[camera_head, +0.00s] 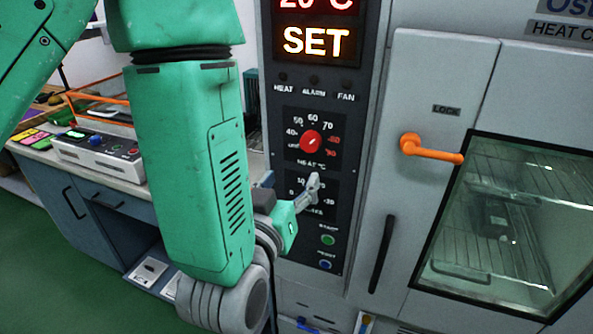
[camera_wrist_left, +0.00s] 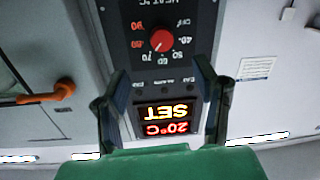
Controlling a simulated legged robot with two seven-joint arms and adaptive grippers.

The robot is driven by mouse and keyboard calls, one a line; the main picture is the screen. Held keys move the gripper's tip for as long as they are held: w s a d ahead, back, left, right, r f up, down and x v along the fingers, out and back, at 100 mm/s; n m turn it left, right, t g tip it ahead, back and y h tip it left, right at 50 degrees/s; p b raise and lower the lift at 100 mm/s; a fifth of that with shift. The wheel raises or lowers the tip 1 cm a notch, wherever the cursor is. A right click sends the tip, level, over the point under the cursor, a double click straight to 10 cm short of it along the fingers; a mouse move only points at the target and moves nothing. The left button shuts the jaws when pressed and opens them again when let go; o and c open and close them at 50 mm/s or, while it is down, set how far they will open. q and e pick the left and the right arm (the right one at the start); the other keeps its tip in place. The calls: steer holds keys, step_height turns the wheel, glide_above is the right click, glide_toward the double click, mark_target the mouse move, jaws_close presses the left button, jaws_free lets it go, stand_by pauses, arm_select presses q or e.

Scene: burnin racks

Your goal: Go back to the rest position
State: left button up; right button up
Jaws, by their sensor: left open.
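My left arm comes in from the upper left in the head view, large and green. My left gripper (camera_head: 308,190) is in front of the lower dial on the oven's control panel, partly hiding that dial. In the left wrist view the gripper (camera_wrist_left: 160,100) has its two dark fingers spread apart with nothing between them. The panel with a red knob (camera_wrist_left: 162,40) and a lit display (camera_wrist_left: 167,120) shows upside down beyond the fingers. I cannot tell whether a finger touches the panel. My right gripper is in neither view.
The red heat knob (camera_head: 311,141) sits above the gripper. The oven door (camera_head: 433,90) is closed, with an orange lock handle (camera_head: 430,148) and a window onto wire racks. A bench (camera_head: 100,168) with a button box (camera_head: 95,150) stands at the left. Green floor shows at lower left.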

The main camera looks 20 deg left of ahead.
arm_select(q)
steer(key=shift+s, duration=0.1)
stand_by(0.3)
steer(key=s+a+f+g, duration=0.2)
steer(key=f+g, duration=0.1)
steer(key=f, duration=0.5)
steer(key=s+a+f+m+g+b, duration=0.1)
steer(key=s+a+f+g, duration=0.15)
steer(key=f, duration=0.45)
steer(key=s+a+f+g, duration=0.1)
steer(key=s+f+g, duration=0.15)
steer(key=f, duration=0.55)
steer(key=s+a+f+g, duration=0.3)
steer(key=s+f, duration=0.3)
steer(key=s, duration=0.2)
steer(key=s+a+f+m+g, duration=0.1)
steer(key=s+a+f+g, duration=0.3)
steer(key=s, duration=0.5)
step_height(320, 180, down, 3)
steer(key=shift+s+f+m+g+h+b, duration=0.15)
steer(key=shift+m+g+h+b, duration=0.25)
steer(key=shift+g, duration=0.6)
steer(key=shift+d, duration=0.1)
